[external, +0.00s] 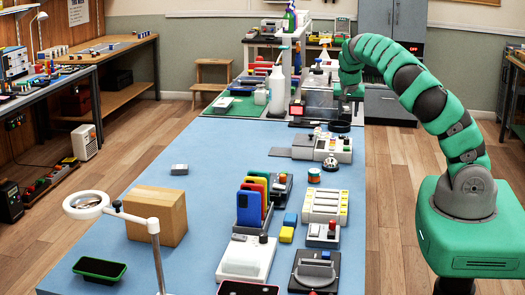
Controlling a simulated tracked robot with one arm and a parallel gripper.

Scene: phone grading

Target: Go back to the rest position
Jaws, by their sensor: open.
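My arm rises from its green base at the right and arches left over the far part of the blue table (215,150). My gripper (346,104) hangs down at the arm's end, near the table's far right side. It is small in this view, and its fingers are hard to make out among the things behind it. It appears open, and I see nothing held in it. A dark phone with a green edge (100,267) lies at the near left. Coloured phones, with a blue one (249,209) in front, stand upright in a rack.
A magnifier lamp (86,204) and a brown box (157,215) stand at the near left. Devices with buttons, such as the white one (324,205), line the right side. A white spray bottle (278,90) stands farther back. The table's middle left is mostly clear.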

